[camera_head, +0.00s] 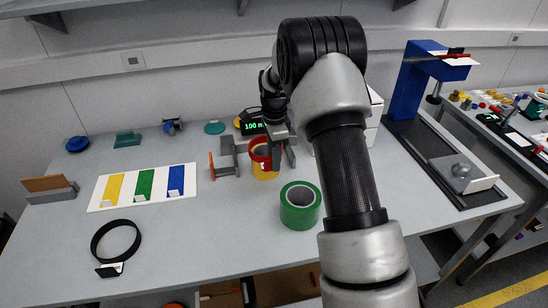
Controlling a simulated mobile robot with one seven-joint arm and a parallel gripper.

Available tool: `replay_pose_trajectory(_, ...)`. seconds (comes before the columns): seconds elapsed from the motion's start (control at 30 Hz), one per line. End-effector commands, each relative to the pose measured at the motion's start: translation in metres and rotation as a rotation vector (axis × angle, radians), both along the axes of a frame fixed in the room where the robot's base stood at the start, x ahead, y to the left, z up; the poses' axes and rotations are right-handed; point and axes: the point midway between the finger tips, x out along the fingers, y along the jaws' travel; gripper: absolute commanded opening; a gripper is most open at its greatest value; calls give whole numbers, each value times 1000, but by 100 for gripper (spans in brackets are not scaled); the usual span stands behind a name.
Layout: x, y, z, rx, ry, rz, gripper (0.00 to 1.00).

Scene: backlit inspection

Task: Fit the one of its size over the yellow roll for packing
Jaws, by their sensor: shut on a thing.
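The yellow roll (265,175) stands upright on the table near the middle. A red ring (257,156) is at its upper end, with a red tab on its near side. I cannot tell whether the ring is around the roll or just above its rim. My gripper (277,164) points down at the right side of the roll and is shut on the red ring; its fingertips are partly hidden. A larger black ring (116,223) with a white and black tab lies flat at the front left of the table.
A green roll (300,212) stands just front right of the yellow one. A grey stand (228,158) with an orange edge is close on its left. A white board with yellow, green and blue stripes (97,204) lies left. The front middle of the table is clear.

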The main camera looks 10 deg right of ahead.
Motion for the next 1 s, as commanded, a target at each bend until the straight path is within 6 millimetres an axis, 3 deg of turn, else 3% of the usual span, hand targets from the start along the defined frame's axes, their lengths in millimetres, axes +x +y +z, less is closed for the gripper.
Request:
replay_pose_trajectory(0.63, 0, 0, 3, 0, 0, 1, 15)
replay_pose_trajectory(0.67, 0, 0, 3, 0, 0, 1, 33)
replay_pose_trajectory(0.77, 0, 0, 3, 0, 0, 0, 50)
replay_pose_trajectory(1.0, 0, 0, 3, 0, 0, 0, 53)
